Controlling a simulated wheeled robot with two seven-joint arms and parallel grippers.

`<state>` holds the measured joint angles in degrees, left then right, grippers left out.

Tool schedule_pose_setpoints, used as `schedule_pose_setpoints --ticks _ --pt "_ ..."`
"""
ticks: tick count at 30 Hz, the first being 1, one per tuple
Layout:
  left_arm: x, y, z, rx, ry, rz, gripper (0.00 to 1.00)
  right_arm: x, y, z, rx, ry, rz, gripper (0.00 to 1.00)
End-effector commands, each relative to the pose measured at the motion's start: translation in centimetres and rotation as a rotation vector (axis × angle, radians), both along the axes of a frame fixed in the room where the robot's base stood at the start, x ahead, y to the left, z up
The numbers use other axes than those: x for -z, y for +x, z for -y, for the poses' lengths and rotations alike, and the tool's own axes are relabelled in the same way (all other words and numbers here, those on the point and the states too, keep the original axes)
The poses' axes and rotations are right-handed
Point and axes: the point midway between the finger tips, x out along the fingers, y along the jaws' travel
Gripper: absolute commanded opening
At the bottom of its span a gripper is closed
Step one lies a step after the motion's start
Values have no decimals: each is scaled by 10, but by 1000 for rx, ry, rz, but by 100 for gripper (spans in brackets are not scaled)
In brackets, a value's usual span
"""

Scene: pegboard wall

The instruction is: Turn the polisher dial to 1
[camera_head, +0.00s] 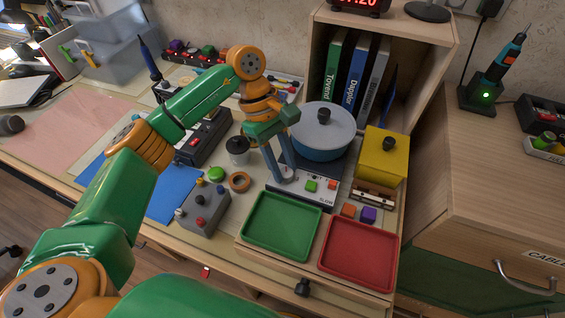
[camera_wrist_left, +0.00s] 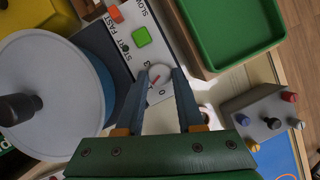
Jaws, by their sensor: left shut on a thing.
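The polisher's control panel (camera_head: 321,189) is pale, with a green button (camera_head: 310,186) and an orange-red one. A round grey lid with a dark knob covers its blue drum (camera_head: 320,140). In the left wrist view the white dial (camera_wrist_left: 159,73) sits near the panel's end, with a small red mark and printed digits beside it. My left gripper (camera_head: 284,174) reaches down to the dial. Its fingers, seen in the left wrist view (camera_wrist_left: 161,77), are shut on the dial from both sides. The exact dial setting is too small to tell. My right gripper is not in view.
A green tray (camera_head: 281,224) and a red tray (camera_head: 358,252) lie in front of the panel. A grey box with knobs (camera_head: 204,208) stands to the left, near a brown ring (camera_head: 239,181). A yellow box (camera_head: 382,155) and a bookshelf (camera_head: 433,62) stand right and behind.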

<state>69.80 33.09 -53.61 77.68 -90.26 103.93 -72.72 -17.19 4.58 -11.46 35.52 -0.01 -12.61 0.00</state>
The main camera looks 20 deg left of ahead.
Motion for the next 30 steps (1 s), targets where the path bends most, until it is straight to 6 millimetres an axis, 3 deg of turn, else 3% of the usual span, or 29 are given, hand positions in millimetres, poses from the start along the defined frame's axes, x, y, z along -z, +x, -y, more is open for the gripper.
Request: schedule_pose_setpoints --ticks 1,4,14,24,30 --pt "2 -1 0 2 3 -7 39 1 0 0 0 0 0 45" --pt "2 -1 0 1 2 -5 66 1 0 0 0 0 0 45" --pt "-2 0 -1 -1 1 -1 67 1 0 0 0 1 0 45" --pt "-60 10 -23 -1 2 0 67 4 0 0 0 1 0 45" --pt "-64 11 -25 2 2 -4 67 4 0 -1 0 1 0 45"
